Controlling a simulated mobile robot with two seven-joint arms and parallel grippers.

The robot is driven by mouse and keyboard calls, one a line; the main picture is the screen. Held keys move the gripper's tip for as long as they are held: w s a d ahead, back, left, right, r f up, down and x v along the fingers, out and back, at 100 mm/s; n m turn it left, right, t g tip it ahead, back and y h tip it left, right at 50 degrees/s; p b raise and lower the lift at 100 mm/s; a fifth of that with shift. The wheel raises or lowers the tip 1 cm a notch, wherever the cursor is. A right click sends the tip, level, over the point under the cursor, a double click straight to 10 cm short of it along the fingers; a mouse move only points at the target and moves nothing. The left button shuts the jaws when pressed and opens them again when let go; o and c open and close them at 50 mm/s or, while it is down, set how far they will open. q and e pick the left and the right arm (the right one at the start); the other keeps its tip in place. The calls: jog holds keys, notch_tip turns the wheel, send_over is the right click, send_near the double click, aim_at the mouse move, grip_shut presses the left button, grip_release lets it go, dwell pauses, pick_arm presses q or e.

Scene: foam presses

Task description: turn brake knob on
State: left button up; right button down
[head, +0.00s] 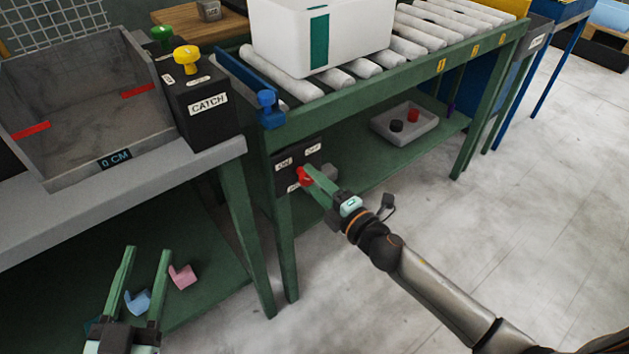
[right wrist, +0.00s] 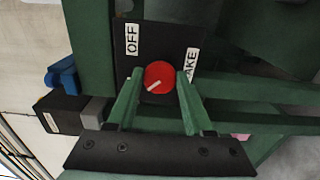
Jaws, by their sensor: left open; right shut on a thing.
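The red brake knob (head: 304,177) sits on a black panel (head: 283,190) on the front leg of the roller table. ON and OFF labels show above it, and a lower label is partly covered. My right gripper (head: 312,174) is shut on the knob. In the right wrist view the knob (right wrist: 159,72) lies between the two fingertips (right wrist: 160,80). Its white mark points to the lower left, away from the OFF label (right wrist: 132,39); the ON label is not visible there. My left gripper (head: 148,252) is open and empty at the lower left.
A white box (head: 345,35) stands on the rollers. A blue stop (head: 268,108) is at the table's corner. A grey tray (head: 425,135) is on the lower shelf. Blue (head: 138,301) and pink (head: 184,276) pieces lie near my left gripper. Floor is clear at right.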

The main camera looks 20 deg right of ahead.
dwell(0.3)
jog(key=shift+c, duration=1.5)
grip_release()
pick_arm(q)
jog(key=shift+f, duration=0.35)
pick_arm(e)
jog(key=v, duration=1.2)
jog(key=shift+s, duration=0.25)
pick_arm(q)
jog(key=shift+r, duration=0.1)
pick_arm(e)
jog(key=shift+r, duration=0.1)
